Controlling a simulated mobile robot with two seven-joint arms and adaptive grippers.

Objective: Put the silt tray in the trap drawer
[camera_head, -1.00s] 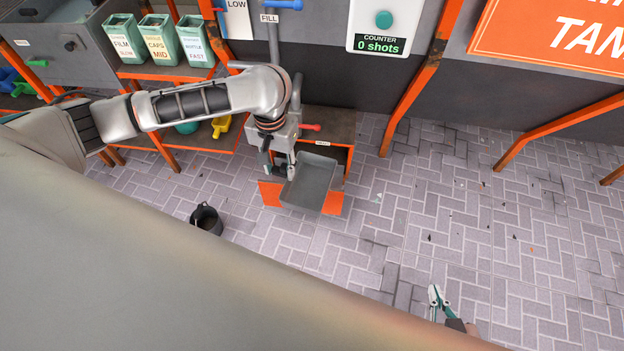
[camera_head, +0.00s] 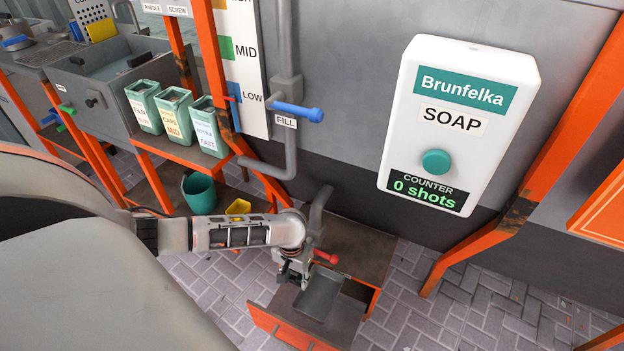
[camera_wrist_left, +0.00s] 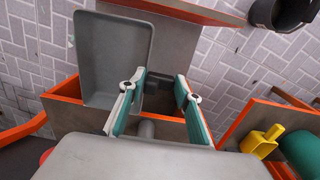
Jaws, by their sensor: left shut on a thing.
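The silt tray (camera_head: 319,294), a shallow grey pan, is held over the pulled-out trap drawer (camera_head: 287,331), which has an orange front. In the left wrist view the tray (camera_wrist_left: 115,55) lies left of the fingers and hides part of the drawer; dark drawer interior shows beside it. I cannot tell whether the tray touches the drawer. My left gripper (camera_head: 292,272) is at the tray's left side in the head view. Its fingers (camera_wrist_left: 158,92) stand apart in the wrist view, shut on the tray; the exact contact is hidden. My right gripper is out of view.
The cabinet top (camera_head: 350,245) and a red-handled valve (camera_head: 326,257) are close behind the gripper. A green bucket (camera_head: 199,193) and a yellow scoop (camera_wrist_left: 262,141) are off to one side. A black bucket (camera_wrist_left: 284,12) stands on the paved floor. The soap dispenser (camera_head: 458,125) hangs on the wall.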

